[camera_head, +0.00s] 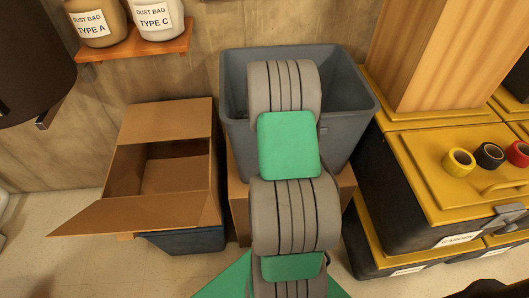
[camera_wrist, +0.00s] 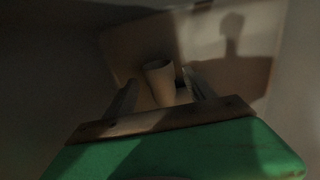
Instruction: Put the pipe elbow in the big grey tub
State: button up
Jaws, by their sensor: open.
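The big grey tub (camera_head: 345,95) stands against the back wall, on top of a cardboard box. My arm reaches over its front rim, and in the head view my gripper is hidden by my arm. The wrist view looks down into a dim, walled space that appears to be the tub's inside. There my gripper (camera_wrist: 161,76) has its two fingers apart. A pale, rounded, tube-like piece (camera_wrist: 158,82), seemingly the pipe elbow, shows between and just beyond the fingertips. I cannot tell whether it touches the bottom or a finger.
An open cardboard box (camera_head: 160,170) stands left of the tub on a dark blue bin (camera_head: 185,240). Yellow-lidded black crates (camera_head: 440,200) stand at the right, with tape rolls (camera_head: 490,155) on top. A wooden shelf (camera_head: 135,45) holds two dust-bag jars at upper left.

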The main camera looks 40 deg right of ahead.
notch_tip(320, 180, up, 11)
jog(key=p, duration=0.2)
jog(key=shift+f, duration=0.2)
